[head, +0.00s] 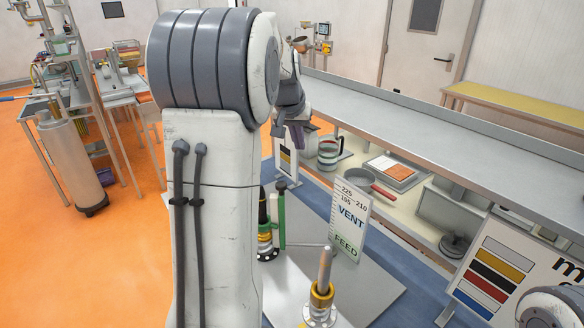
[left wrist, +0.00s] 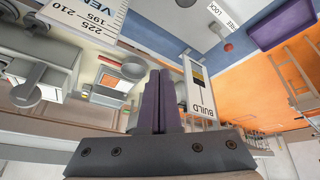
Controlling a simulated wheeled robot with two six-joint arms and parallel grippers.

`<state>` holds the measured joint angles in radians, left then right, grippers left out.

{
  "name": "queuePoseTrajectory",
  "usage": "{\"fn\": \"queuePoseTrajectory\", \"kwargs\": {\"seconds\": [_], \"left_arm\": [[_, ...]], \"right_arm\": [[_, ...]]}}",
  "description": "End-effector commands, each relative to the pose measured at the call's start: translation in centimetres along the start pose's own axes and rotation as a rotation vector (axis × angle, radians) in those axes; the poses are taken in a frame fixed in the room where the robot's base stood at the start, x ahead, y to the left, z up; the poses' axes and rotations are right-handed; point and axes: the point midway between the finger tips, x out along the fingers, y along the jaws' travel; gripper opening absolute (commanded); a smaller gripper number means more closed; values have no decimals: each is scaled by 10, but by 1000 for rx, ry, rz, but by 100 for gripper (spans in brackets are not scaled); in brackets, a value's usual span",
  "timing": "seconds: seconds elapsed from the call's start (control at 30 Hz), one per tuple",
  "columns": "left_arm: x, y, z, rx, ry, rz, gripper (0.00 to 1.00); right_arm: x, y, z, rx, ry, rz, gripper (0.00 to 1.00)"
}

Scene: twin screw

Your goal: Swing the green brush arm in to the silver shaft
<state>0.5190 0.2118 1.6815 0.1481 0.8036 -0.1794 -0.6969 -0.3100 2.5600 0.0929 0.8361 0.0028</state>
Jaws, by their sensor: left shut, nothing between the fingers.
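A green upright bar, which looks like the green brush arm (head: 282,220), stands beside a black post just right of my left arm, partly hidden by it. The silver shaft (head: 325,266) stands upright in a gold collar on the grey plate, to the right and nearer. The green bar and the shaft are apart. My left gripper (head: 297,133) is beyond and above both, in front of the bench. Its purple fingers are shut and empty in the left wrist view (left wrist: 160,102). The right gripper is not in view.
A VENT/FEED sign (head: 349,222) stands behind the shaft. A long grey bench (head: 430,115) with pans and a pot on its lower shelf runs along the right. A colour-striped board (head: 495,275) stands at lower right. My left arm blocks much of the head view.

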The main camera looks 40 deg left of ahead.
Motion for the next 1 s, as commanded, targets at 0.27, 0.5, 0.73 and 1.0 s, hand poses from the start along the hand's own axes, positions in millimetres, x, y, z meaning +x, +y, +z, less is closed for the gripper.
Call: {"fn": "queuePoseTrajectory", "kwargs": {"seconds": [0.27,0.5,0.73,1.0], "left_arm": [[-16,-36,15,-8,-112,-73,0],[23,-31,19,1,-116,-67,0],[73,-34,24,2,-114,-67,0],[68,-35,52,0,-108,-67,0]], "right_arm": [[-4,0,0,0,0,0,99],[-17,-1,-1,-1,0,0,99],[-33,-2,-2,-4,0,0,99],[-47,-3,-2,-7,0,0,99]]}}
